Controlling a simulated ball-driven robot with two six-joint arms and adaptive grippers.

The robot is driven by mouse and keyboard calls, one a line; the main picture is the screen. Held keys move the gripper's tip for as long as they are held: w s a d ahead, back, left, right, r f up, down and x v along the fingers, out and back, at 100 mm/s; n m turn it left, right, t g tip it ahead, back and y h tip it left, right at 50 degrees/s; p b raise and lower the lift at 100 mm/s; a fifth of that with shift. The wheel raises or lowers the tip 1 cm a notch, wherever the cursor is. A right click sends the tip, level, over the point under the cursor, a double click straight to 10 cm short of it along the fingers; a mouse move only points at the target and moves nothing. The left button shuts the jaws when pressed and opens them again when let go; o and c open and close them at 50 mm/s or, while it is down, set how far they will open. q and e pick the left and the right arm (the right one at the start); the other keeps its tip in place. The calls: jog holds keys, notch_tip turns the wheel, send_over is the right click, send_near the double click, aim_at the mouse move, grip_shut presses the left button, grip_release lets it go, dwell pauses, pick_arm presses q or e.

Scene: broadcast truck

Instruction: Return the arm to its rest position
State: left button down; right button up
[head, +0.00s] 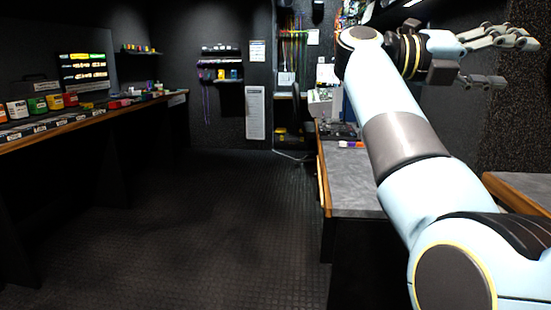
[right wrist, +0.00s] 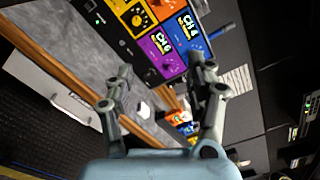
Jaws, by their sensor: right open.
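My right arm (head: 400,135) reaches up from the lower right across the right side of the head view. My right gripper (head: 518,62) is at the upper right, above the right-hand counter, with its fingers spread apart. The right wrist view shows the same gripper (right wrist: 160,68) open, with nothing between its fingers. My left arm and left gripper are not in view.
A grey counter (head: 355,183) with a wooden edge stands below my right arm. Coloured panels with knobs (right wrist: 160,52) lie beyond the fingers in the wrist view. A long left shelf (head: 80,122) holds several coloured boxes. The dark floor (head: 190,215) between is clear.

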jog(key=s+f+n+t+y, duration=0.35)
jog(key=f+n+t, duration=0.25)
jog(key=f+n, duration=0.8)
jog(key=s+f+n+t+y, duration=0.3)
jog(key=s+f+n+t, duration=0.4)
jog(key=f, duration=1.3)
jog(key=s+f+n+t+y, duration=0.2)
jog(key=f+n+t+y, duration=0.25)
jog(key=f+n, duration=1.1)
jog(key=s+a+f+n+g+y, duration=0.1)
jog(key=s+f+g, duration=0.4)
jog(key=s+f, duration=0.8)
jog(key=s+a+f+n+g+y, duration=0.1)
jog(key=s+f+n+g+y, duration=0.3)
jog(key=s+f, duration=0.9)
jog(key=s+g+y, duration=0.1)
jog(key=s, duration=0.4)
jog(key=shift+s+a+n, duration=0.2)
jog(key=shift+s+n, duration=0.15)
jog(key=s+g, duration=0.1)
jog(key=s, duration=0.2)
jog(key=s+f+n+g, duration=0.1)
jog(key=s+g, duration=0.1)
jog(key=s, duration=0.1)
jog(key=s+f+g, duration=0.1)
jog(key=s+g, duration=0.1)
jog(key=s, duration=0.1)
jog(key=shift+s+d+f+n, duration=0.15)
jog(key=shift+s+f+n, duration=0.1)
jog(key=shift+s+n, duration=0.1)
